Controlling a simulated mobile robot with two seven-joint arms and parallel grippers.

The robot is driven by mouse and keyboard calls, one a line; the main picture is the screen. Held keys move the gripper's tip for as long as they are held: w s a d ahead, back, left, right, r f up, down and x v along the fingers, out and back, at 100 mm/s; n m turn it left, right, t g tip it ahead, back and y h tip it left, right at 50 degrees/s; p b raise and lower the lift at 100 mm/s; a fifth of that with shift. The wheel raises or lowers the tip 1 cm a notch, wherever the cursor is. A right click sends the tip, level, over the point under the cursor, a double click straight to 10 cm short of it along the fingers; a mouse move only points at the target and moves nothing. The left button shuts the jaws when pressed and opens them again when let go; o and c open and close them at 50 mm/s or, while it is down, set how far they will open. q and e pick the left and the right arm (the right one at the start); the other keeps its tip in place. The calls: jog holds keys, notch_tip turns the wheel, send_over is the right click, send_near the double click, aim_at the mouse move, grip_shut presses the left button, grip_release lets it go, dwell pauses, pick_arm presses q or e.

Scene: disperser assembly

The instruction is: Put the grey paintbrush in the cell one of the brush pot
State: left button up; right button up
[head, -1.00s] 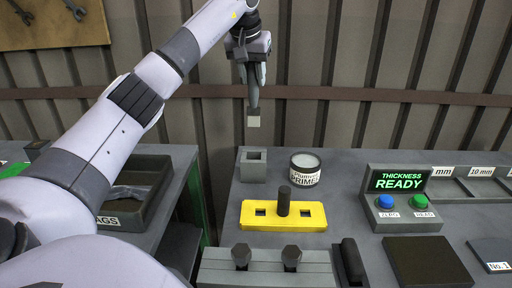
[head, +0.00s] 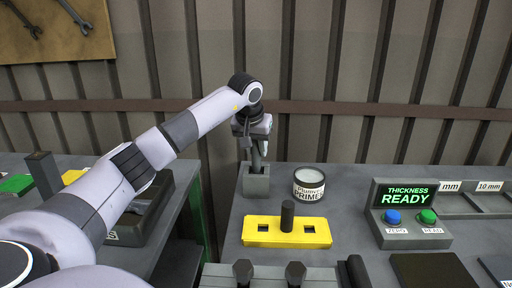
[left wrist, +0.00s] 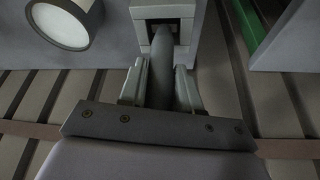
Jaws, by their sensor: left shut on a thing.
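The grey brush pot (head: 256,186), a small square block with an opening in its top, stands at the back left of the right-hand bench. My left gripper (head: 257,152) is just above it, shut on the grey paintbrush (left wrist: 160,70). The brush points down, its lower end inside the pot's opening. In the left wrist view the brush runs between the two fingers into the dark opening of the pot (left wrist: 140,13). The bristle end is hidden inside the pot. I cannot tell whether it touches the bottom.
The primer tin (head: 309,183) stands close to the right of the pot. A yellow plate (head: 262,239) with a dark upright peg (head: 288,215) lies in front. The thickness gauge (head: 409,212) is farther right. A gap separates this bench from the left one.

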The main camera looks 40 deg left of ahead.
pick_arm(q)
jog(key=o, duration=1.1)
jog(key=shift+f, duration=0.1)
jog(key=shift+c, duration=0.2)
jog(key=v, duration=1.2)
jog(key=shift+s, duration=0.1)
